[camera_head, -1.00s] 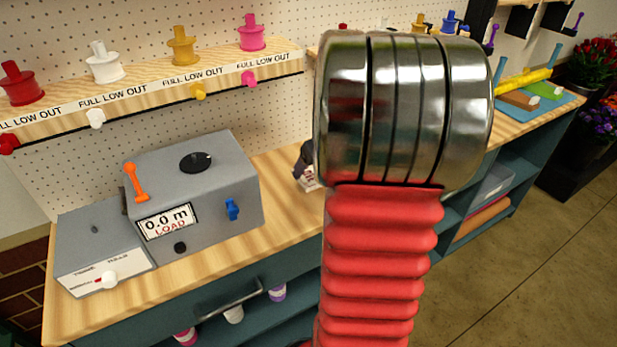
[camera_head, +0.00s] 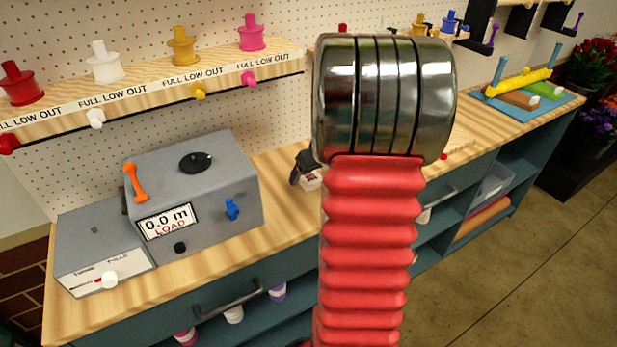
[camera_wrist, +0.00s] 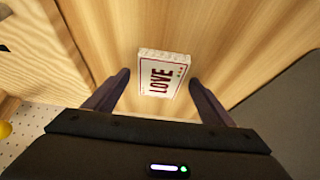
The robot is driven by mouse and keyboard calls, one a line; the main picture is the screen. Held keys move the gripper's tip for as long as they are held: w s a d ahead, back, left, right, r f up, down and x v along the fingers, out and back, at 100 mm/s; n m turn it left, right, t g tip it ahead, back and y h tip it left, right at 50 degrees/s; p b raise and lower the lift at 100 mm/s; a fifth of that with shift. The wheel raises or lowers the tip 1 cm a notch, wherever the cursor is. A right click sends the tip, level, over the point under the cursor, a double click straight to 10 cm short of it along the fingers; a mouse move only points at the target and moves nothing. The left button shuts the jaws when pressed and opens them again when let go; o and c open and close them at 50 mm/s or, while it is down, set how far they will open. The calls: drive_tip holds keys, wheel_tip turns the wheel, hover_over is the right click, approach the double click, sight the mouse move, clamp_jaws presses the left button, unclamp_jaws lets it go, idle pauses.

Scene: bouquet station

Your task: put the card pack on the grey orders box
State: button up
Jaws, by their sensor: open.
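The card pack is a small white block with red LOVE lettering; it lies on the wooden bench in the wrist view (camera_wrist: 163,76). In the head view its pale side (camera_head: 312,181) shows below my dark gripper (camera_head: 303,166), partly hidden by it. In the wrist view my gripper (camera_wrist: 158,78) is open, with one finger on each side of the pack and a gap at both sides. No box with an orders label is readable. A light grey open box (camera_head: 494,183) sits on the right shelf under the bench; I cannot tell if it is the orders box.
A grey metering machine (camera_head: 220,175) with a 0.0 m display stands left of my gripper. A ledge (camera_head: 150,92) with coloured spools runs along the pegboard. A blue board (camera_head: 525,105) with a yellow roller lies at the far right. My arm hides the bench's middle.

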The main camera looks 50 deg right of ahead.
sight(311, 177)
drive_tip(key=shift+c, duration=0.3)
drive_tip(key=c, duration=1.2)
drive_tip(key=shift+r, duration=0.1)
wheel_tip(311, 177, up, 10)
drive_tip(key=shift+f, duration=0.1)
idle(0.3)
